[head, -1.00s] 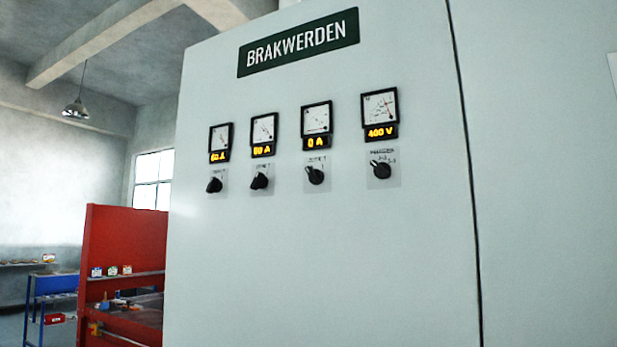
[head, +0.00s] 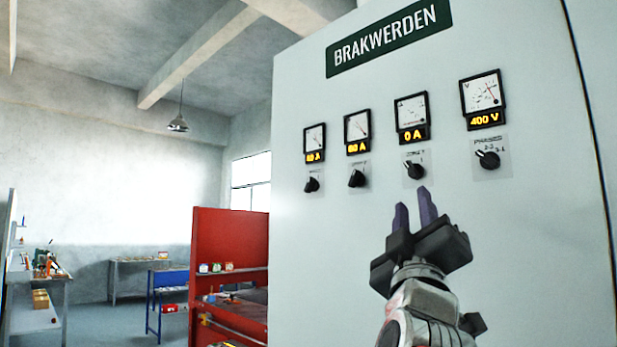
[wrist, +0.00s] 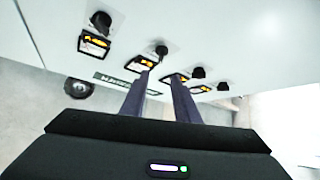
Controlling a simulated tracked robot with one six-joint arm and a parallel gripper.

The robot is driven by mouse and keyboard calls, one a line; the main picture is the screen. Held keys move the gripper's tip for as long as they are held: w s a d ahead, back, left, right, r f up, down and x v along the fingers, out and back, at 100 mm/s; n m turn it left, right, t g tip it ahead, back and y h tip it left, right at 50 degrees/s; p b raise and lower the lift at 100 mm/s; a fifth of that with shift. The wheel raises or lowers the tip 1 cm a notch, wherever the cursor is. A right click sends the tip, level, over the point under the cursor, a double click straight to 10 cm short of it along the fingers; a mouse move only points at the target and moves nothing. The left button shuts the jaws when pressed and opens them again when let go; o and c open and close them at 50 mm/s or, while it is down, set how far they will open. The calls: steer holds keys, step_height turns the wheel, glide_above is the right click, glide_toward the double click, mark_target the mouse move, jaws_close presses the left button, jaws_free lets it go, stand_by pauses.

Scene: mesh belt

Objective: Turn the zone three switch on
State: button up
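The zone three switch (head: 414,170) is a black rotary knob on a pale plate, third from the left on the grey cabinet. Its pointer appears to lean up and left; the small label is blurred. The meter (head: 411,118) above it reads 0 A. My gripper (head: 413,207) is open and empty, its two dark fingers pointing up just below this switch in the head view, apart from it. In the wrist view, which is upside down, the same switch (wrist: 161,50) shows beyond the fingertips (wrist: 162,80).
Two similar knobs (head: 357,178) (head: 312,184) sit to the left, and the phases knob (head: 488,159) to the right under a 400 V meter (head: 483,93). The cabinet face (head: 330,270) below is bare. A red bench (head: 230,238) stands left of the cabinet.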

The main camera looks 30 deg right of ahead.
mark_target(408, 168)
stand_by(0.3)
steer(key=shift+x, duration=6.9)
steer(key=shift+f, duration=0.1)
steer(key=c, duration=0.7)
steer(key=shift+w, duration=0.1)
